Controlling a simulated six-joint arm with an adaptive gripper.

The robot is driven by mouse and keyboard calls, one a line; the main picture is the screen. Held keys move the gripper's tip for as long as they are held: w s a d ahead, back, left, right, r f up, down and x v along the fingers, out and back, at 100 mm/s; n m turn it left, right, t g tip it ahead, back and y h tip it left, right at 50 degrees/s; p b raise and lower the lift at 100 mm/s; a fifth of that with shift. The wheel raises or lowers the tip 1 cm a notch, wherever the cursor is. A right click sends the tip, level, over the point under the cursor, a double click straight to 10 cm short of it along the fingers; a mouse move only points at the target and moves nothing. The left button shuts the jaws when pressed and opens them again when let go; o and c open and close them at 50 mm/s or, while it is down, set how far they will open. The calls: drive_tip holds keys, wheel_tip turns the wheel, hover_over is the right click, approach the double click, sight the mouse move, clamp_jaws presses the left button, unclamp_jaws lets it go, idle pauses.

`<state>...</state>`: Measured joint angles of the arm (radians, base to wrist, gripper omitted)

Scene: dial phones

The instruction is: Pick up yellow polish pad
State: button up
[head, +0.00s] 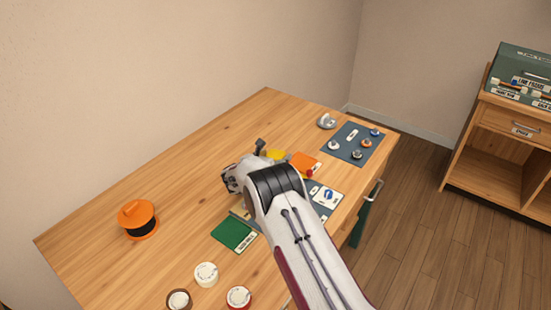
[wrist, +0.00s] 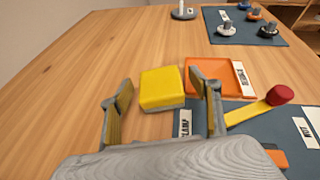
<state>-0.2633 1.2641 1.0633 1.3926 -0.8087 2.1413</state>
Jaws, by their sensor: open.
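The yellow polish pad (wrist: 162,88) is a small block with a pale lower layer, lying on the wooden table in the wrist view. In the head view only a part of the pad (head: 276,154) shows beyond my arm. My gripper (wrist: 160,95) is open, with one finger to the left of the pad and one to its right. The pad lies a little ahead, between the lines of the fingertips. Nothing is held. In the head view my gripper's fingers are mostly hidden by the arm.
An orange tray (wrist: 222,64) lies close to the right finger. A yellow-handled tool with a red knob (wrist: 279,95) rests on the dark mat (wrist: 245,125). A blue-grey mat (head: 345,150) with several knobs lies farther back. The table left of the pad is clear.

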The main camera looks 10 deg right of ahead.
sight(274, 155)
drive_tip(key=c, duration=1.2)
drive_tip(key=shift+r, duration=0.2)
drive_tip(key=shift+r, duration=4.85)
